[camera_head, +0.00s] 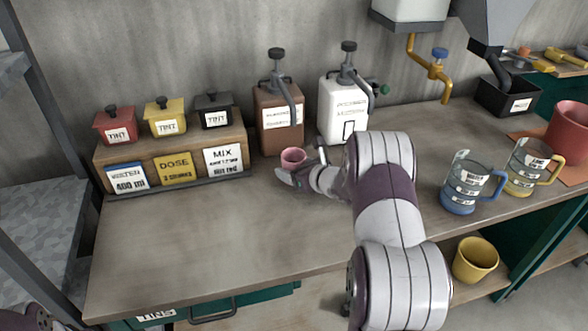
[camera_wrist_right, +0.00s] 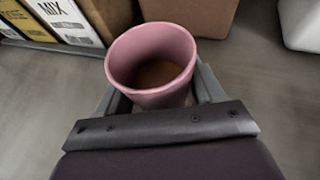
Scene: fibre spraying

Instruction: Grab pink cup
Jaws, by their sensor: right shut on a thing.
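The pink cup (camera_head: 293,157) is upright near the back of the workbench, in front of the brown dispenser. In the right wrist view the pink cup (camera_wrist_right: 152,64) fills the space between the fingers, and some brown shows in its bottom. My right gripper (camera_head: 294,171) is shut on the cup, with a finger on each side of it; the fingers also show in the right wrist view (camera_wrist_right: 158,95). I cannot tell whether the cup touches the bench. My left gripper is not clearly seen; only a bit of dark arm shows at the lower left corner.
A brown dispenser (camera_head: 279,130) and a white dispenser (camera_head: 336,112) stand behind the cup. A wooden stand (camera_head: 237,149) with tint tins is at the left. Two measuring jugs, blue (camera_head: 459,196) and yellow (camera_head: 519,180), stand at the right. The bench's front left is clear (camera_head: 200,230).

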